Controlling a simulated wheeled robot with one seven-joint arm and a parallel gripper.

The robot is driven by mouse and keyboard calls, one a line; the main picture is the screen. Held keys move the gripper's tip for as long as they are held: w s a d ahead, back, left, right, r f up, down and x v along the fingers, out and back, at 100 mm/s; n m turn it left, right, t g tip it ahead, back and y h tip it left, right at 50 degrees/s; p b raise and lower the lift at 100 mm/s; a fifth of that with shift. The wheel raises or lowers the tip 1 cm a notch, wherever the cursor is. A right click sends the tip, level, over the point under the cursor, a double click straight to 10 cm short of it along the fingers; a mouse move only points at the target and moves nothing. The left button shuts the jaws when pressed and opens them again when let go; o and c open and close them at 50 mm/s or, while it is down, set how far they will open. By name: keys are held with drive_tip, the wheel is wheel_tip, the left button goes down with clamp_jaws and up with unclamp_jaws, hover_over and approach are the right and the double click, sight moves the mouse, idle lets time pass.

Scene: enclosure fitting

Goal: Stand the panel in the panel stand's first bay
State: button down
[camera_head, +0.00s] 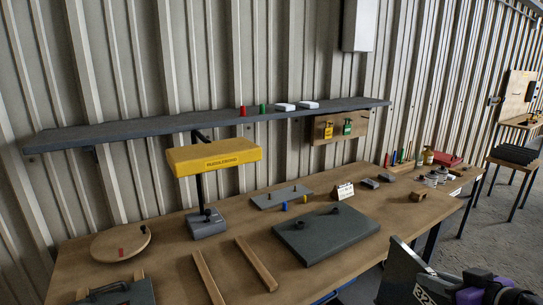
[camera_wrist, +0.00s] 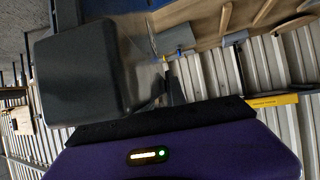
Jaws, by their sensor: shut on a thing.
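My gripper (camera_head: 482,291), purple and black, is at the lower right of the head view, in front of the bench's right part. Its purple body (camera_wrist: 170,155) fills the bottom of the wrist view. The gripped spot and the fingertips are not clear. A black slotted rack (camera_head: 515,155) on a stool at the far right may be the panel stand; its bays are too small to tell apart.
The wooden bench (camera_head: 165,262) carries a yellow-topped lamp (camera_head: 214,155), a flat grey board with knobs (camera_head: 325,236), two wooden rails (camera_head: 255,262) and a round board (camera_head: 120,243). A grey shelf (camera_head: 210,121) runs above. Floor between bench and stool looks clear.

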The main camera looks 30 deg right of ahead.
sight(402, 290)
drive_tip(key=shift+m+h, duration=0.4)
drive_tip(key=w+f, duration=0.1)
drive_tip(key=f, duration=0.1)
drive_tip(key=w+a+f, duration=0.1)
drive_tip(key=w+f, duration=0.3)
drive_tip(key=f, duration=0.1)
drive_tip(key=shift+a, duration=0.2)
drive_tip(key=w+a+f, duration=0.4)
drive_tip(key=a+f, duration=0.4)
drive_tip(key=f, duration=0.1)
drive_tip(key=a+f+n+y, duration=0.1)
drive_tip(key=a+f, duration=0.3)
drive_tip(key=a, duration=0.3)
drive_tip(key=a+f+n+y, duration=0.1)
drive_tip(key=a+f, duration=0.3)
drive_tip(key=a, duration=0.3)
drive_tip(key=s+a+f+n+y, duration=0.1)
drive_tip(key=a+f+n+y, duration=0.1)
drive_tip(key=a+f, duration=0.2)
drive_tip(key=a, duration=0.3)
drive_tip(key=shift+a+f+t+b, duration=0.25)
drive_tip(key=shift+a+t+b, duration=0.05)
drive_tip(key=shift+a+b, duration=0.1)
